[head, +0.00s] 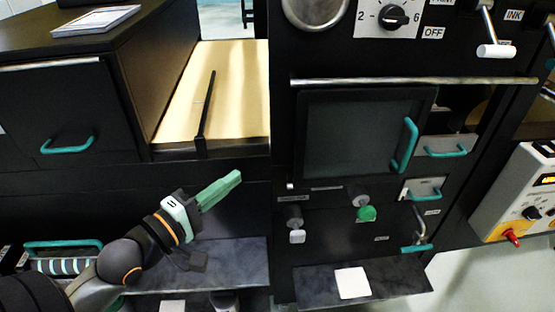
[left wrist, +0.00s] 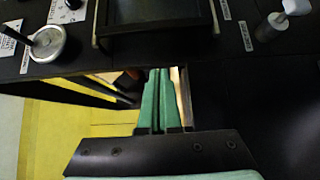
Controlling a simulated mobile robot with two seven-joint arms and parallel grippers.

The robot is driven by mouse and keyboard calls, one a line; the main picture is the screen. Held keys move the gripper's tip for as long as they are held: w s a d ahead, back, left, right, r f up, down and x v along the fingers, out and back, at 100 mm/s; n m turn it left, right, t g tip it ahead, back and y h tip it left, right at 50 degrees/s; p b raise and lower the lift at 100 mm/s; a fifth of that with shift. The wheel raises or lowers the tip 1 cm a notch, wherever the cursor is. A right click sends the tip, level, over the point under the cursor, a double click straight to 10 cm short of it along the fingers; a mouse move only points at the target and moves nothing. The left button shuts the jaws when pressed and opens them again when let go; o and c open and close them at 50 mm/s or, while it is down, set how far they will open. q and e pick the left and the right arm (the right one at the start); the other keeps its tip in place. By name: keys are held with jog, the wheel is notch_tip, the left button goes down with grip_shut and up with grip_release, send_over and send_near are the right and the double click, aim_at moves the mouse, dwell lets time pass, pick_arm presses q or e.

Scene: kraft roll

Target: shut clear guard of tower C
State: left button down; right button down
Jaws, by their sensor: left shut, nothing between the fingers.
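The dark, see-through guard panel (head: 355,135) with a teal upright handle (head: 405,145) is on the front of the black machine, below a chrome rail. To its right a dark gap shows the machine's inside, so the panel does not cover the whole opening. I cannot read a tower letter. My left gripper (head: 230,180) is shut and empty, left of and lower than the panel, apart from it. Its green fingers (left wrist: 160,100) are together in the left wrist view, below a dark framed edge at the top. My right gripper is not in view.
A chrome rail (head: 410,81) runs above the panel. A green knob (head: 366,213), small teal-handled drawers (head: 445,146) and a lever (head: 420,235) stick out nearby. A pale board (head: 225,95) with a black rod lies at left. A ledge (head: 395,285) juts out below.

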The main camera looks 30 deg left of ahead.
pick_arm(q)
jog(key=w+d+p, duration=0.1)
jog(key=w+d, duration=0.4)
jog(key=w, duration=0.7)
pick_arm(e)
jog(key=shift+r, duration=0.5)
pick_arm(q)
jog(key=shift+w+d+f, duration=0.1)
jog(key=shift+d, duration=0.05)
